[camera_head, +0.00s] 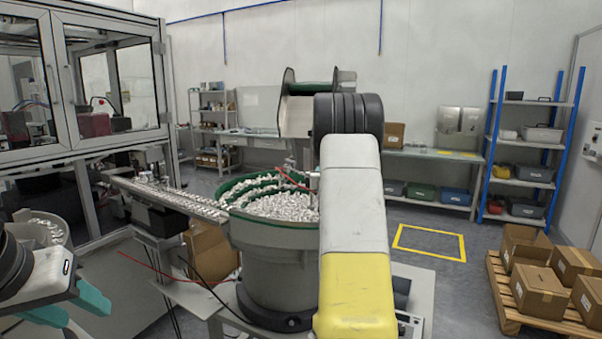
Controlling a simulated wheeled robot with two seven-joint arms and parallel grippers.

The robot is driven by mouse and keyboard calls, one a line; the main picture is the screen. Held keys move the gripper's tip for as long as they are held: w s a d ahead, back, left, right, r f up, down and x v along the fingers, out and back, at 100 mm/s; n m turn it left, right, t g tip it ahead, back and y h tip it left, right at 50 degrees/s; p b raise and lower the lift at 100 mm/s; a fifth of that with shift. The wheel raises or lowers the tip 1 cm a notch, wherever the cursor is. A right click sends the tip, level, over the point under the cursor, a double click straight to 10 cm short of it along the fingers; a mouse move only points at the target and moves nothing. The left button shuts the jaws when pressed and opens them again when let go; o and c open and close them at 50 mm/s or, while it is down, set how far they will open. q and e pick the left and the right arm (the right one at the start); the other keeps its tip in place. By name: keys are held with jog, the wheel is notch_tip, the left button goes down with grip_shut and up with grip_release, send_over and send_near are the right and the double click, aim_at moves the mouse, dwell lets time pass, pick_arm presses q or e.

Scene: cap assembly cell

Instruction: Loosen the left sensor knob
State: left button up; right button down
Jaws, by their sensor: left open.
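My left gripper (80,307) is at the lower left edge, with its two teal fingers apart and nothing between them. It is in front of and left of the feeder rail (190,203), apart from it. The rail leads left from a green-rimmed bowl (275,234) full of white caps (290,205). Small fittings (150,172) stand by the rail's far left end. The left sensor knob is too small to make out.
A glass-walled machine frame (62,80) stands at the left. A second container of white caps (42,232) is behind my left gripper. Thin red and black cables hang below the rail. Cartons (540,290) sit on a pallet at the right. Open floor lies behind.

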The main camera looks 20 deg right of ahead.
jog(key=shift+n+y, duration=0.3)
jog(key=shift+y, duration=0.2)
jog(key=c, duration=1)
grip_release()
jog(key=v, duration=0.7)
jog(key=shift+s, duration=0.4)
jog(key=shift+a, duration=0.15)
jog(key=shift+a, duration=0.1)
